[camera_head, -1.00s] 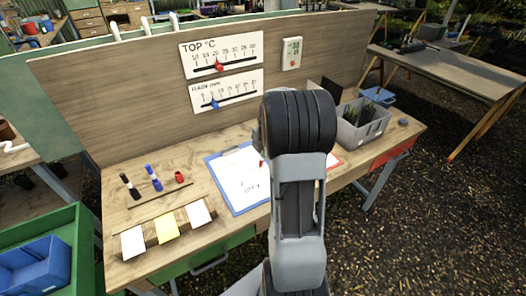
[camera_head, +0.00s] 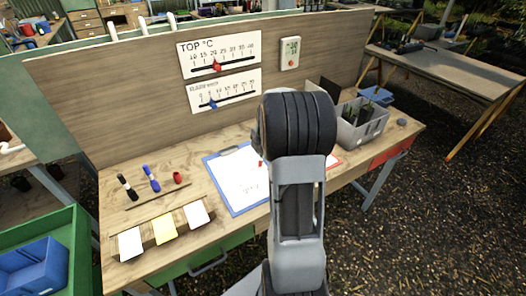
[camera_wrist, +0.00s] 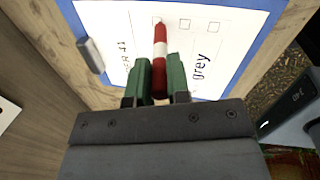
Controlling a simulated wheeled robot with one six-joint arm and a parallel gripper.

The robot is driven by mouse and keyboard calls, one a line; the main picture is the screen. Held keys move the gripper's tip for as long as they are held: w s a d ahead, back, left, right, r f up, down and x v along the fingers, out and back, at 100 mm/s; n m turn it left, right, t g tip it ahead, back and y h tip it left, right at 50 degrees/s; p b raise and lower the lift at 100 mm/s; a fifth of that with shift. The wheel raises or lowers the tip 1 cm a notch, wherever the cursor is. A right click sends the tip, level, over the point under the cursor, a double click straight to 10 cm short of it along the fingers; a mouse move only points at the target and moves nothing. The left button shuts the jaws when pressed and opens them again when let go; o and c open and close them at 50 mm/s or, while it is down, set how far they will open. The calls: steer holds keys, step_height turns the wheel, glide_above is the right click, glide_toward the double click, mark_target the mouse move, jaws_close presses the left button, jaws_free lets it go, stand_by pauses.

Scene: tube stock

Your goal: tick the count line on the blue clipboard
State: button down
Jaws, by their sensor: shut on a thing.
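The blue clipboard (camera_head: 216,190) lies on the bench, left of my arm, with a white sheet on it; my arm hides part of it. In the wrist view the clipboard (camera_wrist: 247,50) lies under my gripper (camera_wrist: 160,78). Its sheet shows small empty boxes (camera_wrist: 184,23) in a row and the word "grey". The gripper's green fingers are shut on a red marker (camera_wrist: 160,45) with a white band. The marker points over the sheet near the box row; I cannot tell whether its tip touches. In the head view my arm hides the gripper.
A black marker (camera_head: 127,187), a blue marker (camera_head: 151,178) and a small red piece (camera_head: 178,178) stand left of the clipboard. Several note cards (camera_head: 163,229) lie in front. A grey crate (camera_head: 362,132) of plants stands right. Gauge boards (camera_head: 219,52) hang on the back panel.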

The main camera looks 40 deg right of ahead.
steer(key=shift+w+d, duration=0.4)
steer(key=shift+w, duration=0.1)
stand_by(0.8)
steer(key=shift+r, duration=0.15)
stand_by(0.4)
steer(key=v, duration=0.1)
steer(key=p+v, duration=0.1)
steer(key=shift+w+r, duration=0.2)
steer(key=shift+r, duration=0.2)
stand_by(0.4)
